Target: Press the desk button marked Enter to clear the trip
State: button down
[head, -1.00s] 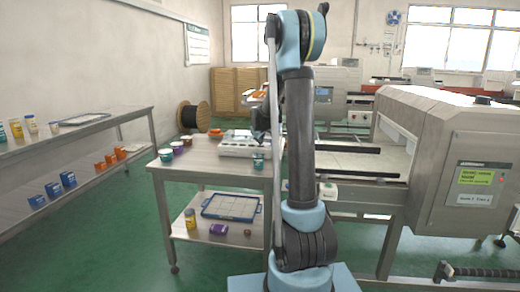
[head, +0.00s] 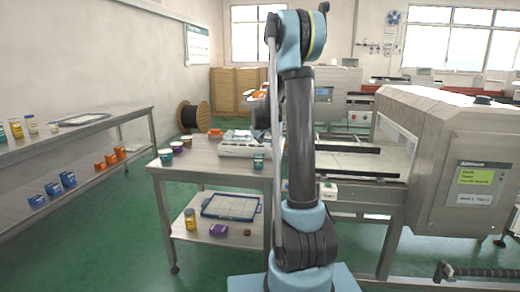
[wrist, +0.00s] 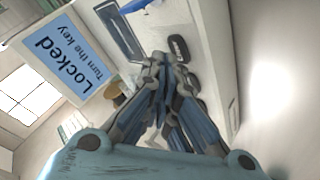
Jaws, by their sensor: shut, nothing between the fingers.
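My gripper (wrist: 168,68) is shut and empty in the wrist view, its fingertips in front of a pale desk unit (wrist: 215,60). A black oval part (wrist: 178,48) on that unit shows just beyond the fingertips. A blue screen (wrist: 68,60) reads "Locked / Turn the key". No Enter marking is readable, and the fingers hide part of the unit. I cannot tell whether they touch it. In the head view the white desk unit (head: 238,151) stands on the steel table, with my gripper (head: 259,134) over its right end, partly hidden by my arm.
The metal detector (head: 430,150) with a green display (head: 478,176) stands right, its conveyor behind my arm. A shelf (head: 100,125) lines the left wall. Green floor between is clear.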

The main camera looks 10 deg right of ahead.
aim_at(259, 146)
jog(key=shift+r, duration=0.35)
jog(key=shift+r, duration=2.5)
jog(key=shift+s, duration=0.3)
jog(key=s+d+f+m+g, duration=0.15)
jog(key=s+m+g, duration=0.25)
jog(key=s, duration=2.6)
jog(key=s+f+m+g, duration=0.1)
jog(key=s+f, duration=0.3)
jog(key=s, duration=0.4)
jog(key=s+f+m+g, duration=0.1)
jog(key=s+f, duration=0.4)
jog(key=s, duration=0.4)
jog(key=s+f+m+g+y, duration=0.1)
jog(key=s+f, duration=0.3)
jog(key=s, duration=0.5)
jog(key=shift+a+f+m, duration=0.25)
jog(key=shift+a+m, duration=0.05)
jog(key=shift+a, duration=0.1)
